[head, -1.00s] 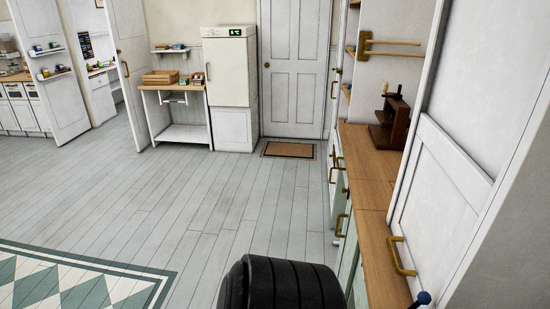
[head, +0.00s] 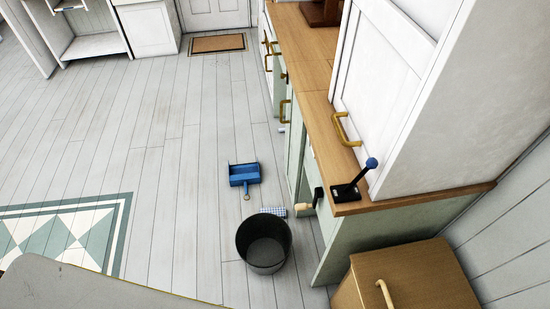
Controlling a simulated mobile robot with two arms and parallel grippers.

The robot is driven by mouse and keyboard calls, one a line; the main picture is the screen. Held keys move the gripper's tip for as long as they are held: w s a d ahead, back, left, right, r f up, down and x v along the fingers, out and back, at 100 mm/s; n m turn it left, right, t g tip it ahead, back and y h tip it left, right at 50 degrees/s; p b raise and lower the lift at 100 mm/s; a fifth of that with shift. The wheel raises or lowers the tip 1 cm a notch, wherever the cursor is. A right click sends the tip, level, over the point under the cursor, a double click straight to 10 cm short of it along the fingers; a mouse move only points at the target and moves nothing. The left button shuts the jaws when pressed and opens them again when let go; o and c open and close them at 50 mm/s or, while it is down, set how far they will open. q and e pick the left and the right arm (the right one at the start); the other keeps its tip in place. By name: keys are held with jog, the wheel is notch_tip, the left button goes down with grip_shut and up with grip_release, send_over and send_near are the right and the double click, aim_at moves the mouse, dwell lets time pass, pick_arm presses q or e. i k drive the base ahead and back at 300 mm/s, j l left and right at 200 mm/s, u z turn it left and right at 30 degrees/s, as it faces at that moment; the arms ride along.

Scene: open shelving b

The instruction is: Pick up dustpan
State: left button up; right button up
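A blue dustpan (head: 243,174) lies on the grey plank floor near the middle of the head view, to the left of the green counter front. Its short handle points down in the picture, toward a dark bucket. The dustpan is unobstructed, and nothing touches it. Neither of my grippers shows in this view, so their state is hidden.
A dark open bucket (head: 264,243) stands just below the dustpan. A blue-and-white checked item (head: 272,211) lies beside the counter (head: 314,70). A wooden cabinet (head: 416,273) stands at bottom right. The floor left of the dustpan is clear, up to a patterned rug (head: 66,234).

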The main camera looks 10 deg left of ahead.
aim_at(245, 181)
jog(key=u, duration=0.7)
jog(key=i+j+u, duration=0.2)
jog(key=j+u, duration=0.15)
jog(key=i+j+u, duration=0.6)
jog(key=u, duration=0.15)
jog(key=i+j+z, duration=0.1)
jog(key=i+z, duration=0.3)
jog(key=i+j+z, duration=0.2)
jog(key=z, duration=0.2)
